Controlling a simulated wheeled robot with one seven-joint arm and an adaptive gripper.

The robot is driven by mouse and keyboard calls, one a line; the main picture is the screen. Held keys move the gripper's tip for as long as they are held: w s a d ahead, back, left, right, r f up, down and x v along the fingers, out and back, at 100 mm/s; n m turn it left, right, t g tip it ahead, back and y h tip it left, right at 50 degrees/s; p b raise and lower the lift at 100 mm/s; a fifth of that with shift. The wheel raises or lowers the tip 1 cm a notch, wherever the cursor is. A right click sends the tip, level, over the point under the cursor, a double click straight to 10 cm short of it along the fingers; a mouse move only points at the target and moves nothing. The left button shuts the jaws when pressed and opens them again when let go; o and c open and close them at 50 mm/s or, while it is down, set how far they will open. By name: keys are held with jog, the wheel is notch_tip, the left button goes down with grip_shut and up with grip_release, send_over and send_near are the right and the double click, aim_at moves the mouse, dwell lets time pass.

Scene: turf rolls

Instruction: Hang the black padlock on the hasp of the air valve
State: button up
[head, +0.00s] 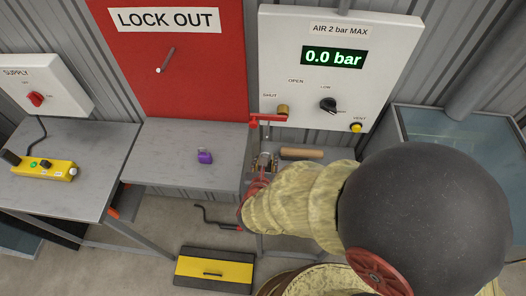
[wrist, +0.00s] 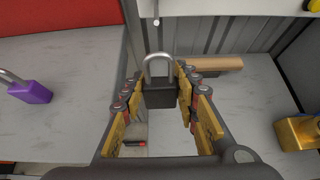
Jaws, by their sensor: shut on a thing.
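The black padlock (wrist: 160,94) is upright in the wrist view, its silver shackle pointing up and looking closed. My gripper (wrist: 160,98) is shut on the padlock's body; it also shows in the head view (head: 263,163), where the arm and fingers hide most of the padlock. The air valve has a red handle (head: 268,119) and a brass part (head: 283,110) low on the white air panel (head: 340,65). The gripper is below the red handle in the head view, apart from it. The hasp is too small to make out clearly.
A purple padlock (head: 205,156) lies on the grey bench (head: 180,135) to the left, below the red LOCK OUT board (head: 180,85). A wooden cylinder (head: 302,154) lies right of the gripper. A glass-sided tank (head: 455,140) stands far right. The display reads 0.0 bar.

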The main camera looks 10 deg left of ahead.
jog(key=shift+w, duration=0.1)
jog(key=shift+w+a, duration=0.1)
jog(key=shift+w, duration=0.3)
jog(key=w+f+b, duration=0.1)
jog(key=w+b, duration=0.1)
jog(key=w, duration=0.7)
jog(key=shift+w+a+f, duration=0.3)
jog(key=shift+w+f, duration=0.05)
dwell(0.7)
dwell(0.6)
jog(key=o, duration=1.2)
jog(key=shift+c, duration=0.2)
jog(key=shift+o, duration=0.7)
